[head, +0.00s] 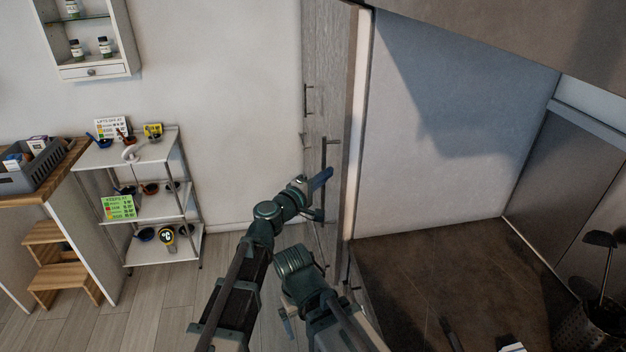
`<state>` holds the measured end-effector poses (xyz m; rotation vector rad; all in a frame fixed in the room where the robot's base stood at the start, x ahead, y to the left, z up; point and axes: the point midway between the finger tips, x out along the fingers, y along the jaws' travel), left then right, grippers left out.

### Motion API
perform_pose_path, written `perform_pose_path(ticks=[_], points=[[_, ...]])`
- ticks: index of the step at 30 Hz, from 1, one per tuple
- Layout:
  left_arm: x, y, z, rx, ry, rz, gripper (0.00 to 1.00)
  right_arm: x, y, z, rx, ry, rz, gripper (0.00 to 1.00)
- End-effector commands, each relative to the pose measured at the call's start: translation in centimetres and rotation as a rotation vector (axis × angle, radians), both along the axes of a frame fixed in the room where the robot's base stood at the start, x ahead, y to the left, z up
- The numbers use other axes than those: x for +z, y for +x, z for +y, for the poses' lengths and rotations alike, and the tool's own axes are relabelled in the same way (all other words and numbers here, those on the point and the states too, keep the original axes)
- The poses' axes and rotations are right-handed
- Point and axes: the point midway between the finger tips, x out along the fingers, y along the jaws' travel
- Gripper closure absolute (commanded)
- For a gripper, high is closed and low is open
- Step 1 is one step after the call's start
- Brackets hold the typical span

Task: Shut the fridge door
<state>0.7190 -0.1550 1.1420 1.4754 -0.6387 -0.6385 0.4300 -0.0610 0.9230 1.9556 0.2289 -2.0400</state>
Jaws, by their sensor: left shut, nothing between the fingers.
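A tall grey wood-grain front panel (326,75), which looks like the fridge door, stands upright at the centre and is seen almost edge-on. Dark bar handles (307,100) show on the tall front. I cannot tell from this angle whether the door stands ajar. The fridge's inside is not visible. My left gripper (321,178) is shut and empty, at the panel's face just below a handle (331,141). I cannot tell whether it touches the panel. My right gripper is not in view.
A dark countertop (430,270) lies right of the tall unit, with a utensil holder (588,325) at its right. A white shelf rack (160,205) and wooden steps (62,285) stand at the left. Bare plank floor (150,305) lies left of my arm.

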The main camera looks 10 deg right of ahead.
Motion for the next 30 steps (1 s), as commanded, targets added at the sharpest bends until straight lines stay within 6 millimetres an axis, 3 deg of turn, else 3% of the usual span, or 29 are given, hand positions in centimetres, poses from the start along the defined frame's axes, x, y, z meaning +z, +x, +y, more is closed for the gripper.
perform_pose_path(ticks=[11, 23, 30], points=[[0.0, 0.4, -1.2, -0.007, 0.0, 0.0, 1.0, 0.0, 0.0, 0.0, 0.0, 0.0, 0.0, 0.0], [0.0, 0.4, -1.1, -0.006, 0.0, 0.0, 1.0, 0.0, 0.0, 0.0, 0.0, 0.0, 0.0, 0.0], [0.0, -0.7, -0.2, -0.006, 0.0, 0.0, 1.0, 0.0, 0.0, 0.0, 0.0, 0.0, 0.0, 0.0]])
